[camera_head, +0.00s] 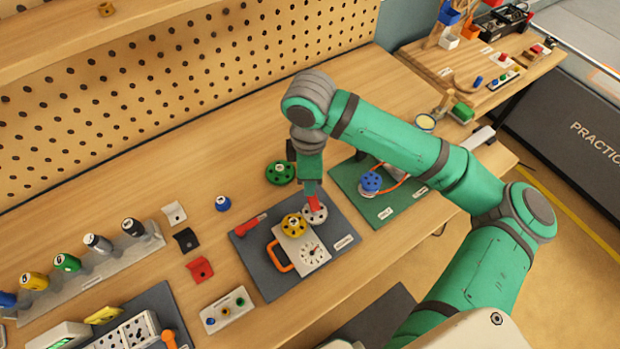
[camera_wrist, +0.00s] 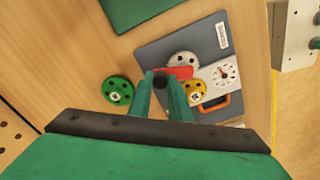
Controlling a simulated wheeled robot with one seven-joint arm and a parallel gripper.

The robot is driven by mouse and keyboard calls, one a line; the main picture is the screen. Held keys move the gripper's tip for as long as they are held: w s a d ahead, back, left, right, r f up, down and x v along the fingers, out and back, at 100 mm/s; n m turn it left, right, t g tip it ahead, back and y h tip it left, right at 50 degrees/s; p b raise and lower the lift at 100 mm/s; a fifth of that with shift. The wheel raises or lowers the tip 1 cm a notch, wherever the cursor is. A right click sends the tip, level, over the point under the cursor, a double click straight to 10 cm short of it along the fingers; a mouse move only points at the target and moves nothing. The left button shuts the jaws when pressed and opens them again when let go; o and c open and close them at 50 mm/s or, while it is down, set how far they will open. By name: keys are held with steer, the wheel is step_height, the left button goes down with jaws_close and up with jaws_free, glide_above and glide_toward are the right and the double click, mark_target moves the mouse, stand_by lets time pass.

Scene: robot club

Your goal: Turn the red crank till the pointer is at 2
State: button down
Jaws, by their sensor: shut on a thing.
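The red crank (camera_head: 314,204) stands by a grey wheel (camera_head: 318,217) on the dark grey board (camera_head: 272,284). My gripper (camera_head: 311,192) comes down from above and is shut on the crank. In the wrist view the crank (camera_wrist: 180,72) shows at the fingertips (camera_wrist: 164,84), partly hidden by them. The white dial (camera_head: 312,252), with a small red pointer, lies beside a yellow wheel (camera_head: 293,225). The dial also shows in the wrist view (camera_wrist: 223,72). Its numbers are too small to read, so I cannot tell where the pointer stands.
A green wheel (camera_head: 281,173) sits behind the board. A green board with a blue wheel (camera_head: 371,182) is to the right. An orange handle (camera_head: 279,257) is beside the dial. A red-handled tool (camera_head: 250,224) lies on the board's left. Pegboard stands behind.

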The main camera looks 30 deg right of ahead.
steer(key=c, duration=1.6)
jaws_free()
steer(key=shift+c, duration=0.2)
steer(key=shift+r, duration=0.1)
step_height(320, 180, up, 11)
steer(key=shift+f, duration=0.2)
steer(key=shift+w, duration=0.1)
